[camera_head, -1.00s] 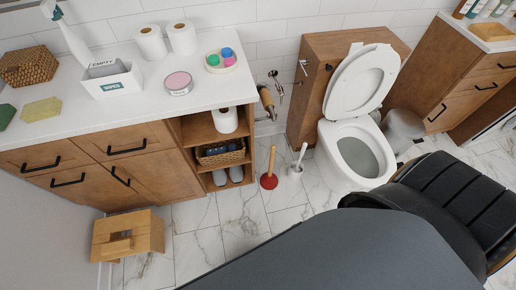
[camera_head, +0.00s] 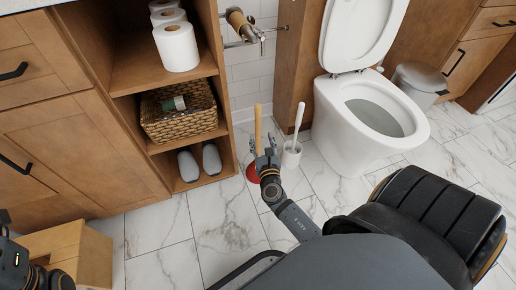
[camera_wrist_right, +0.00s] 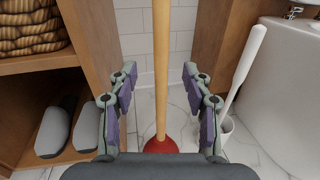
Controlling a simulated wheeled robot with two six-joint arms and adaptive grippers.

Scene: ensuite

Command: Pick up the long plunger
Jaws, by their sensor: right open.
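The long plunger (camera_head: 257,125) stands upright on the tiled floor between the shelf unit and the toilet. It has a pale wooden handle and a red cup. My right gripper (camera_head: 266,154) is in front of it, pointing at it, and partly covers its lower handle and cup. In the right wrist view, the plunger's handle (camera_wrist_right: 161,62) rises between the two open fingers of the right gripper (camera_wrist_right: 160,85). Gaps show on both sides, so the fingers are not closed on it. Part of my left arm shows at the lower left edge of the head view, without clear fingers.
A white toilet brush in its holder (camera_head: 291,155) stands just right of the plunger. The toilet (camera_head: 345,125) is farther right. The open shelf unit (camera_head: 130,60), with a basket (camera_head: 180,122) and grey slippers, is on the left.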

